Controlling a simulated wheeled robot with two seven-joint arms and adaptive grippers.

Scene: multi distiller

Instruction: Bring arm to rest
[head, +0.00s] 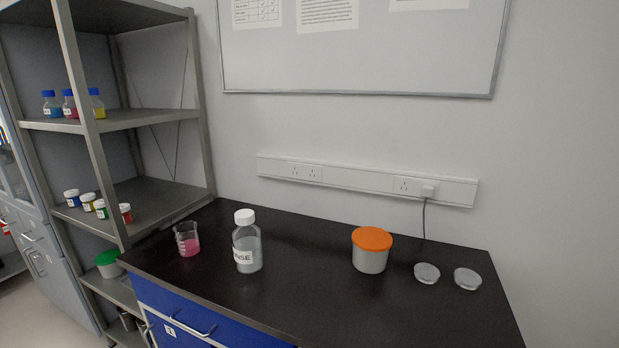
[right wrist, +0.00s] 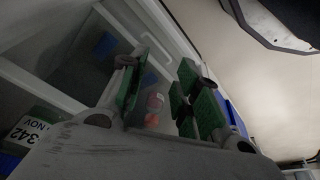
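My right gripper (right wrist: 161,88) shows in the right wrist view. Its two fingers with green pads stand apart, and no object is held between them. Beyond the fingers are a pale frame and a dark panel, with a small blurred reddish shape in the gap that I cannot identify. My left gripper is in neither view. No arm or gripper shows in the head view.
The black bench (head: 310,300) holds a beaker of pink liquid (head: 187,240), a white-capped bottle (head: 247,242), an orange-lidded tub (head: 371,250) and two clear dishes (head: 427,273) (head: 467,279). A metal shelf (head: 150,120) stands left. The bench's front middle is clear.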

